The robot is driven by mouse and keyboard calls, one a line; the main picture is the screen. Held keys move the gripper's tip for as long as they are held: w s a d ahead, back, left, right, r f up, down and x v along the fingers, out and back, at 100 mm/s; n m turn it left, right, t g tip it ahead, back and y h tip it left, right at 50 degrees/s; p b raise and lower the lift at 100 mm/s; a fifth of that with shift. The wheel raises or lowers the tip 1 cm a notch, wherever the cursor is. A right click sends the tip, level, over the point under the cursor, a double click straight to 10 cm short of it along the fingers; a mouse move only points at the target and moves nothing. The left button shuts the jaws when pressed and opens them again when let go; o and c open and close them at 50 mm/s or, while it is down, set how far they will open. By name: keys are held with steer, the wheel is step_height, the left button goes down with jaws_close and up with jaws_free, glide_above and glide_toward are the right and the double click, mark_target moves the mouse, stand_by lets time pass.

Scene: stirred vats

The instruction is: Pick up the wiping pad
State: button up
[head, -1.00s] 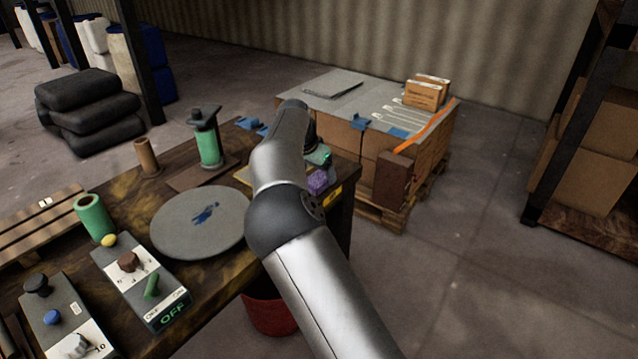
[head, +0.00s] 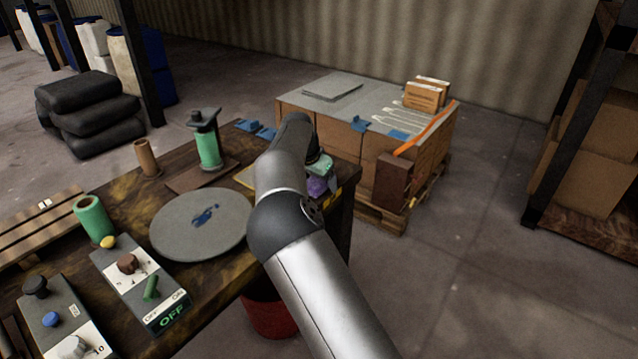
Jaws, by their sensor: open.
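A purple block, which looks like the wiping pad (head: 317,188), lies at the right end of the dark wooden bench, close to the yellow-and-black edge marking. My arm reaches over the bench and bends down there. My gripper (head: 321,172) is at the pad, with a pale green part showing just above it. The gripper is open. My forearm hides much of it, so I cannot tell whether its fingers touch the pad or stand around it.
A round grey disc (head: 202,224) with a blue mark, a green-bodied stand (head: 208,148), a brown tube (head: 146,158) and control boxes (head: 141,284) occupy the bench. A red bucket (head: 270,317) stands below. A loaded pallet (head: 340,140) is behind.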

mark_target(318, 180)
steer(key=c, duration=1.1)
steer(key=shift+o, duration=0.2)
steer(key=shift+r, duration=0.1)
step_height(318, 180, up, 4)
steer(key=shift+s+a+r+p, duration=0.1)
steer(key=shift+s+p, duration=0.05)
steer(key=shift+p, duration=0.25)
steer(key=s+a+r, duration=0.2)
steer(key=s+r, duration=0.7)
steer(key=s, duration=0.4)
steer(key=shift+s+a, duration=0.2)
steer(key=shift+s, duration=0.05)
steer(key=shift+o, duration=0.5)
